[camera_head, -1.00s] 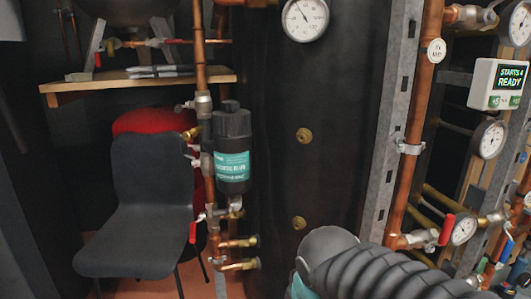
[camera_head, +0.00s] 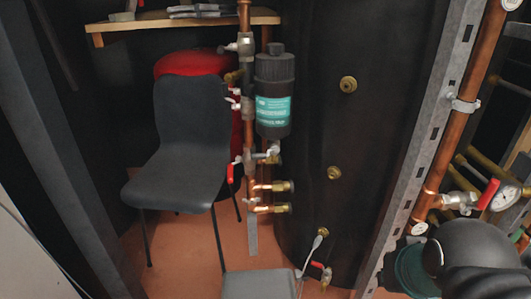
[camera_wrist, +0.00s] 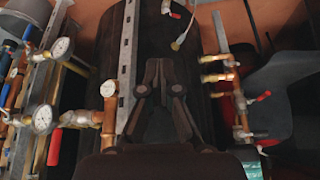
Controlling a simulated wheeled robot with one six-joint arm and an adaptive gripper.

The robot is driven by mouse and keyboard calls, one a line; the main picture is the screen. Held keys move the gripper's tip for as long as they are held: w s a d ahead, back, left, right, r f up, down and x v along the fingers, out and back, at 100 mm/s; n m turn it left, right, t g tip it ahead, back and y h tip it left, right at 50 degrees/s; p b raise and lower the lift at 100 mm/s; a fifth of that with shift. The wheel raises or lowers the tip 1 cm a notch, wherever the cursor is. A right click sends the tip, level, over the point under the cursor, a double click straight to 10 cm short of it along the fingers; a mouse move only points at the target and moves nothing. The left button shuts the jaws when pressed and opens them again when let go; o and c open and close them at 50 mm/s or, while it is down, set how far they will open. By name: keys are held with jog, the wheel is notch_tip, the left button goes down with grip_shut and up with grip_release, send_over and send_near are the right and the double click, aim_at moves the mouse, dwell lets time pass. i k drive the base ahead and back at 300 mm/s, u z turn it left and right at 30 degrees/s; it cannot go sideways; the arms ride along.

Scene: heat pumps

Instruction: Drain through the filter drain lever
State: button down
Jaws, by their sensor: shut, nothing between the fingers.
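The filter (camera_head: 273,95) is a black canister with a teal label, upright beside the copper pipe in the head view. A small valve (camera_head: 272,152) sits under it. A red lever (camera_head: 233,172) hangs at the left of the pipe just below the filter; I cannot tell for sure that it is the drain lever. In the wrist view, which is upside down, a red lever (camera_wrist: 263,97) shows at the right by the copper pipes. My gripper (camera_wrist: 160,66) is shut and empty, in front of the dark tank and apart from the lever. The head view does not show its fingers.
A dark chair (camera_head: 185,150) stands left of the filter. The tank (camera_head: 340,130) with brass fittings is right of it. A metal strut (camera_head: 440,110) and a gauge (camera_head: 505,198) are farther right. A grey box-like thing (camera_head: 258,285) is on the floor below the filter.

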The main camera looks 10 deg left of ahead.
aim_at(274, 149)
jog(key=z, duration=1.35)
jog(key=k, duration=0.55)
jog(key=u, duration=1.25)
